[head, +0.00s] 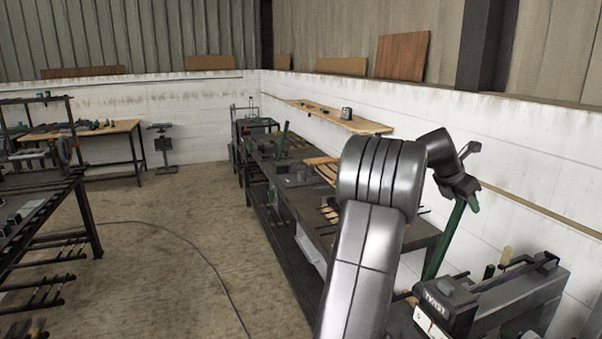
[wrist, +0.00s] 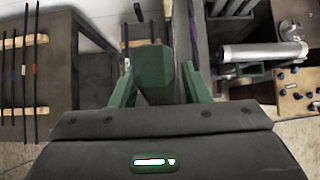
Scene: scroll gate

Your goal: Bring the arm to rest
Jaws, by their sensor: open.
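My arm rises from the bottom middle of the head view and bends over to the right. My gripper (head: 468,190) is at its end, in front of the white wall and above the bench. It is small there and partly dark against its mount. In the wrist view my gripper (wrist: 158,67) shows two green fingers spread apart. A green block-like shape (wrist: 153,66) shows between them; I cannot tell whether they touch it. A green bar (head: 445,238) slants down below the gripper in the head view.
A dark workbench (head: 290,190) runs along the right wall beneath a wooden shelf (head: 335,116). A grey machine (head: 510,290) stands at the lower right, close to the arm. A dark rack (head: 45,235) stands at the left. The floor (head: 180,260) between is open, with a cable across it.

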